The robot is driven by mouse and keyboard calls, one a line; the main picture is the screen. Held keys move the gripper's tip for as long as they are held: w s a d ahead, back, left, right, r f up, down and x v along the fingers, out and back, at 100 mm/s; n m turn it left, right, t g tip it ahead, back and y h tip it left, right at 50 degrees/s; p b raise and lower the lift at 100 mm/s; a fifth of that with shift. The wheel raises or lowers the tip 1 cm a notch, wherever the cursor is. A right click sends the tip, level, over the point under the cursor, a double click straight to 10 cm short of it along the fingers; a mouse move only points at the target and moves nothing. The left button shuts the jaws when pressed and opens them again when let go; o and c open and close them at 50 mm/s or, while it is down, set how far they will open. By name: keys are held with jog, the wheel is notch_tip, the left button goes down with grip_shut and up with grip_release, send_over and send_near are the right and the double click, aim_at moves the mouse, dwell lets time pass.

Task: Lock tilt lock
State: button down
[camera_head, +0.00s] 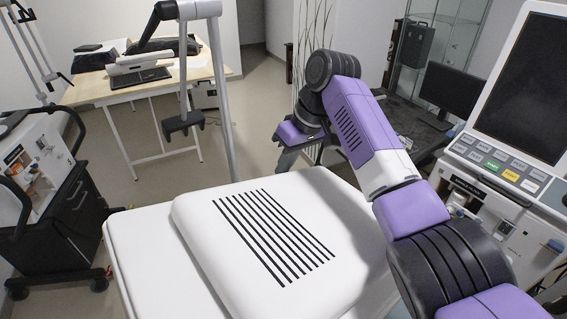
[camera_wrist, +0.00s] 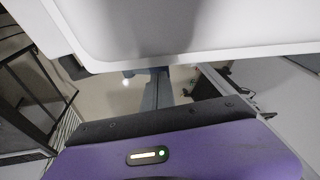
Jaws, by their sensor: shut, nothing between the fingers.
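I cannot pick out the tilt lock in either view. The ventilator (camera_head: 500,190), with a large dark screen (camera_head: 522,82) and a row of buttons, stands at the right in the head view. My gripper (camera_head: 283,158) is at the far end of my purple arm, beyond the back edge of the white bed. It is shut and looks empty; its fingertips are small and partly hidden. In the wrist view, a white panel with a rounded edge (camera_wrist: 190,35) fills the top, close to my purple hand. I cannot tell which object that panel belongs to.
The white bed (camera_head: 135,245) with a black-striped pad (camera_head: 205,235) fills the front. A grey post (camera_head: 222,110) rises behind it. A wooden table (camera_head: 100,88) stands at the back left, a black cart (camera_head: 65,210) at the left. Open floor lies between.

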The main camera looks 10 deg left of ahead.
jog(key=shift+s+a+f, duration=0.1)
jog(key=shift+s+a, duration=0.25)
jog(key=shift+w+d, duration=0.1)
jog(key=shift+w, duration=0.05)
jog(key=shift+w+d+r+p, duration=0.2)
jog(key=shift+p, duration=0.1)
jog(key=shift+w+d+r, duration=0.15)
jog(key=shift+w+d, duration=0.1)
jog(key=shift+w, duration=0.05)
jog(key=shift+r+p, duration=0.1)
jog(key=shift+p, duration=0.2)
